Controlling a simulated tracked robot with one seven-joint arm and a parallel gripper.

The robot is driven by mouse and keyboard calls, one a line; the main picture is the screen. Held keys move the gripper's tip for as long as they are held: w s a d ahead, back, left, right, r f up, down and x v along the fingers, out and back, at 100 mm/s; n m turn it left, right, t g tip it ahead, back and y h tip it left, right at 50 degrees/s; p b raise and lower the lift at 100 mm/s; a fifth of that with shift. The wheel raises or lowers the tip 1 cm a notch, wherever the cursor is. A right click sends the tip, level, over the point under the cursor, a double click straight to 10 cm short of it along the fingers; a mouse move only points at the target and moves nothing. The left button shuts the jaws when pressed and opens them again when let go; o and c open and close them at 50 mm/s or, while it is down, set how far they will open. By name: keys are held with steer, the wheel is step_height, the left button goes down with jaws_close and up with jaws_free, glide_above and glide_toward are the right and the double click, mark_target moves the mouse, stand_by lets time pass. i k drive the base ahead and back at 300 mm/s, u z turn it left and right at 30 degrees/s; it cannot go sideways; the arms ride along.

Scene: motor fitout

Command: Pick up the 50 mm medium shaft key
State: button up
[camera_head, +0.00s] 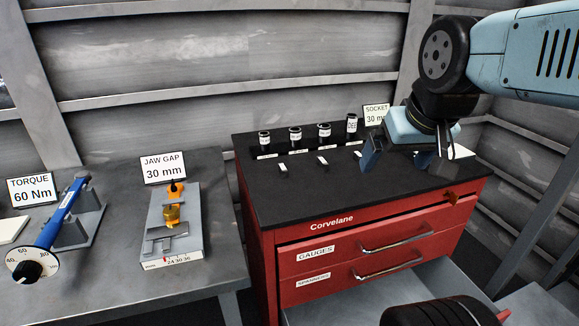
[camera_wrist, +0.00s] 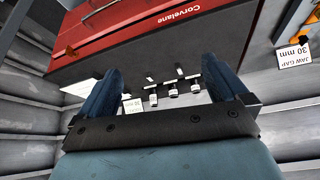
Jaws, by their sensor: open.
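Three small silver blocks, which look like shaft keys, lie in a row on the black cabinet top (camera_head: 300,199): a left one (camera_head: 282,167), a middle one (camera_head: 322,160) and a right one (camera_head: 358,153). I cannot read their sizes, so I cannot tell which is the 50 mm medium key. My gripper (camera_head: 399,160) is open and empty, above the right part of the cabinet top, to the right of the keys. In the wrist view my gripper (camera_wrist: 159,72) shows two blue fingers spread apart, with small keys seen beyond, between them.
Several black sockets, one of them here (camera_head: 295,135), stand behind the keys beside a "SOCKET 30 mm" card (camera_head: 376,114). A pale plate (camera_head: 461,151) lies right of my gripper. The red cabinet (camera_head: 300,240) has an open lower drawer. A bench (camera_head: 100,282) at left holds a torque wrench (camera_head: 62,214) and jaw-gap tool (camera_head: 172,222).

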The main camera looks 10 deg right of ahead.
mark_target(282, 169)
steer(key=z, duration=0.95)
steer(key=k, duration=1.25)
steer(key=u, duration=0.95)
steer(key=i, duration=1)
